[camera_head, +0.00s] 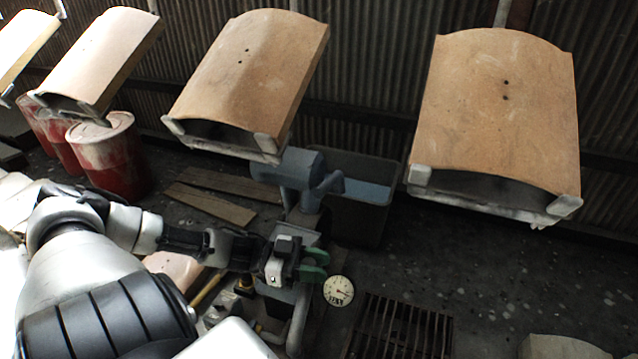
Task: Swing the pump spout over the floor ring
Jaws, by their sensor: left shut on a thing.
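My left gripper (314,264), with green fingertips, is low in the middle of the head view. It is shut on a grey pipe (298,322) that runs down from beside the fingers and looks like the pump spout. The exact grip is hidden by the fingers. A blue-grey pump-like body (285,168) with a short bent outlet stands behind the gripper. I cannot make out a floor ring clearly. A round white dial (338,291) shows just right of the pipe. My right gripper is not in view.
A dark bin (358,222) with blue contents stands behind the gripper. A slatted floor grate (402,330) lies at the lower right. Several tan curved panels (497,105) hang overhead. Red drums (108,155) and planks (210,203) are at left. Dark floor at right is mostly clear.

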